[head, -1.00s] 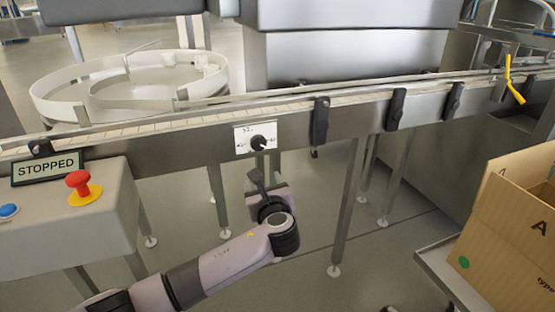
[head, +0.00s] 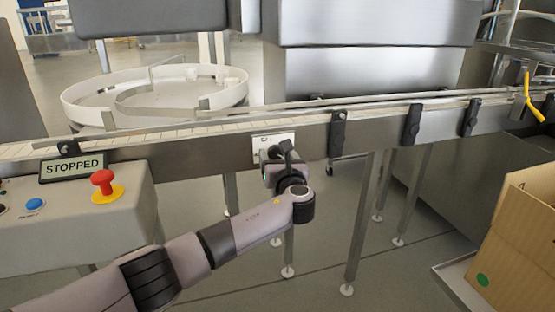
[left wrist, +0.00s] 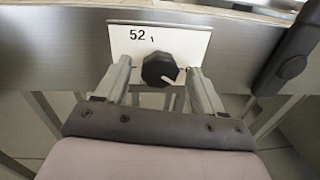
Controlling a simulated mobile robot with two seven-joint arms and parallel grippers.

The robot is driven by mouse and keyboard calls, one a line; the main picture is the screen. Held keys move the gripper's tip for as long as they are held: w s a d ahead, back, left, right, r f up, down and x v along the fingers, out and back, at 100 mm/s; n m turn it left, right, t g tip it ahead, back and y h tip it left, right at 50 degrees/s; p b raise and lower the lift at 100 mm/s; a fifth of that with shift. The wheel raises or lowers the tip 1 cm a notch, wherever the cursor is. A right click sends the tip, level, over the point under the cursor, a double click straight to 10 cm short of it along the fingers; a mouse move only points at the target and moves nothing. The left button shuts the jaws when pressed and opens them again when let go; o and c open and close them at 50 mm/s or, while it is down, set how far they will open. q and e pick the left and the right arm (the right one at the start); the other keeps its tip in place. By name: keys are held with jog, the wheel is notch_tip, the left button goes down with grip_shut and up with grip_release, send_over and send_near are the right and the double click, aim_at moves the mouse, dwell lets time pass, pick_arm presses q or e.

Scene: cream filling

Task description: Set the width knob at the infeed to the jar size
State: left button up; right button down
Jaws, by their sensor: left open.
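The black width knob (left wrist: 160,70) with a white pointer mark sits on a white plate (left wrist: 188,40) on the conveyor's side rail. The number 52 shows on the plate; other marks are hidden or too small to read. In the left wrist view the pointer aims down and to the right. My left gripper (left wrist: 160,84) is open, with one finger on each side of the knob and a gap at each side. In the head view the left gripper (head: 278,155) covers the knob and part of the plate (head: 258,150). My right gripper is not in view.
A control box with a red stop button (head: 104,184), a blue button (head: 35,204) and a STOPPED display (head: 72,167) stands at left. Black clamps (head: 337,133) line the rail. A cardboard box (head: 520,245) is at right. A white turntable (head: 155,95) lies behind.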

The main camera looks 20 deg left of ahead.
pick_arm(q)
jog(key=shift+w+a, duration=0.15)
jog(key=shift+w, duration=0.05)
jog(key=c, duration=1)
jog(key=shift+c, duration=0.2)
